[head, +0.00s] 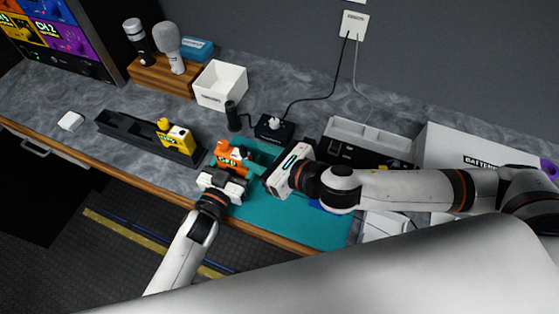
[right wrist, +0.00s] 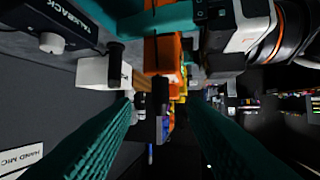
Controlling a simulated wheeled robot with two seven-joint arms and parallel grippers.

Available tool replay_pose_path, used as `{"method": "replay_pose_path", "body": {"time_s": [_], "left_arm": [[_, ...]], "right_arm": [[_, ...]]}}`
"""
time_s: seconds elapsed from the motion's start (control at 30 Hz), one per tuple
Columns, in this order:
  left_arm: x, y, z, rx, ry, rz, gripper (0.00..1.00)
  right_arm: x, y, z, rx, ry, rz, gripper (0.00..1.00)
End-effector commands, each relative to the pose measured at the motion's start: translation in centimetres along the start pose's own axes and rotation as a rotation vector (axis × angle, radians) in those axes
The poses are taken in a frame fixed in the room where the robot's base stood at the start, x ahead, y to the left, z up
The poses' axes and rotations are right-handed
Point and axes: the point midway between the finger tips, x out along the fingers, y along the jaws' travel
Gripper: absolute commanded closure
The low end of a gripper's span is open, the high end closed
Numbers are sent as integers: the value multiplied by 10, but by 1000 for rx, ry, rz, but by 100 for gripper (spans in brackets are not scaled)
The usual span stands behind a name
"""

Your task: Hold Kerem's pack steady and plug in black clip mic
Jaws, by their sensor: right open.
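Kerem's orange pack (head: 228,153) stands at the left end of the teal mat. It also shows in the right wrist view (right wrist: 161,52), beyond my fingertips. My left gripper (head: 232,172) is right at the pack's near side; whether its fingers are closed on the pack is hidden. My right gripper (head: 268,171) is open, right of the pack, above the mat. In the right wrist view its teal fingers (right wrist: 160,112) are spread wide. A small dark piece shows between them, in front of the pack; I cannot tell whether it is the black clip mic, which I cannot pick out for sure.
A black talkback box (head: 273,129) with a white knob and an upright black microphone (head: 232,116) stand behind the pack. A yellow pack (head: 176,138) sits in a black rack (head: 125,131) at left. A white bin (head: 221,86) is behind. The mat's front (head: 310,228) is clear.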

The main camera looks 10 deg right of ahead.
Motion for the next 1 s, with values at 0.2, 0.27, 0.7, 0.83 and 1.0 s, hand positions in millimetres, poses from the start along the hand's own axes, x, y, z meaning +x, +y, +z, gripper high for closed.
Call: {"method": "replay_pose_path", "body": {"time_s": [0.2, 0.27, 0.7, 0.83, 1.0], "left_arm": [[0, 0, 0, 0, 1, 0, 52], [0, 0, 0, 0, 1, 0, 52], [0, 0, 0, 0, 1, 0, 52], [0, 0, 0, 0, 1, 0, 52], [0, 0, 0, 0, 1, 0, 3]], "right_arm": [[-46, 0, 1, 0, -4, 0, 60], [-56, 0, 1, 0, -3, 0, 60], [-74, 0, 0, 0, 0, 0, 60], [-74, 0, 0, 0, 0, 0, 60], [-74, 0, 0, 0, 0, 0, 60]]}}
